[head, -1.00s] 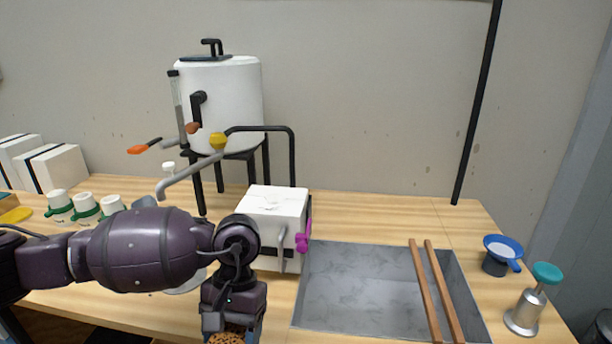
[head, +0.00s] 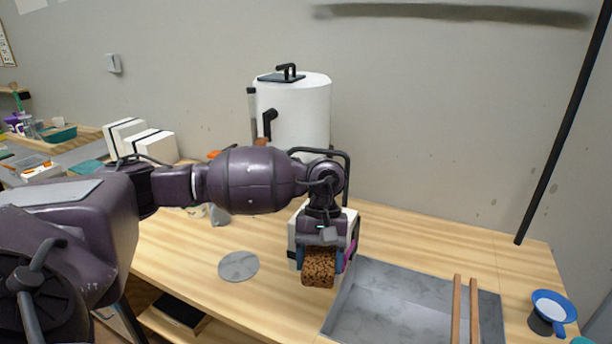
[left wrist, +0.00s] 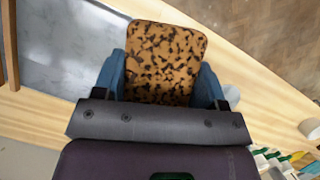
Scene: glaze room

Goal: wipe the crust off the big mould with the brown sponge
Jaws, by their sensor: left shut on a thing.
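A brown, dark-speckled sponge (head: 320,267) is between the blue fingers of my left gripper (head: 320,258), which is shut on it. In the left wrist view the sponge (left wrist: 165,60) sticks out past the fingertips. A white block with a magenta clamp, which looks like the big mould (head: 351,218), stands behind my gripper on the wooden table. My wrist and the sponge hide most of it, including its top, so I cannot see the crust. I cannot tell whether the sponge touches it. My right gripper is not in view.
A grey basin (head: 385,276) with two wooden bars (head: 456,305) across it lies to the right. A white drum (head: 310,105) stands behind my arm. A flat grey disc (head: 238,266) lies left of the sponge. A blue-rimmed cup (head: 553,305) is at far right.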

